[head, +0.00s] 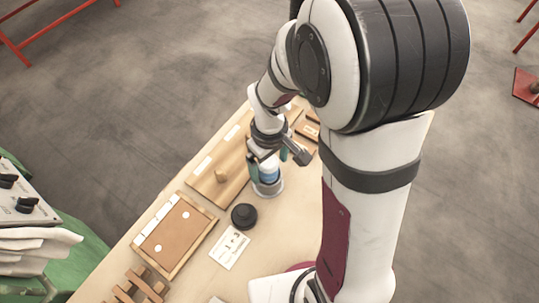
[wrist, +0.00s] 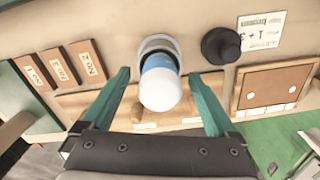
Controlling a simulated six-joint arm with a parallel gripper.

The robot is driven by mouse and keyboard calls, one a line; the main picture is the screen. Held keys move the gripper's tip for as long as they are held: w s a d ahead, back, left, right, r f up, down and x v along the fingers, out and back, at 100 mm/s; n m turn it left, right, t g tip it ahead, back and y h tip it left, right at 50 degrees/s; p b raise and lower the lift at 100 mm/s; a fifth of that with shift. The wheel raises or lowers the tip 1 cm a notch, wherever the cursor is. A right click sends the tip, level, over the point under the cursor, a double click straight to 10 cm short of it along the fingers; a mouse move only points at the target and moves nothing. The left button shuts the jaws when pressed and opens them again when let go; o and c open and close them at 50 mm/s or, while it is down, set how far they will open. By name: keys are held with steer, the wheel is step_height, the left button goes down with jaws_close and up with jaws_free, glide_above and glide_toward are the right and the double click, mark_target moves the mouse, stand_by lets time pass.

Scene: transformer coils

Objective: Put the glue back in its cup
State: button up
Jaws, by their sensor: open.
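The glue (wrist: 160,90) is a white bottle with a blue band, between my gripper's fingers in the wrist view. It also shows in the head view (head: 268,174), upright with its lower end inside the grey cup (head: 268,189). The cup's rim (wrist: 158,40) shows around the bottle's base in the wrist view. My gripper (wrist: 158,74) has its two green fingers apart, one on each side of the bottle, with a gap on both sides. In the head view, my gripper (head: 266,167) is at the bottle, which it partly hides.
A black round knob-like object (head: 244,216) and a white card (head: 230,247) are near the cup. A framed brown board (head: 175,236) and a wooden board with a peg (head: 219,176) lie alongside. Labelled blocks (wrist: 88,62) are left in the wrist view.

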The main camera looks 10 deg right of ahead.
step_height(320, 180, up, 16)
steer(key=shift+f, duration=0.25)
stand_by(0.5)
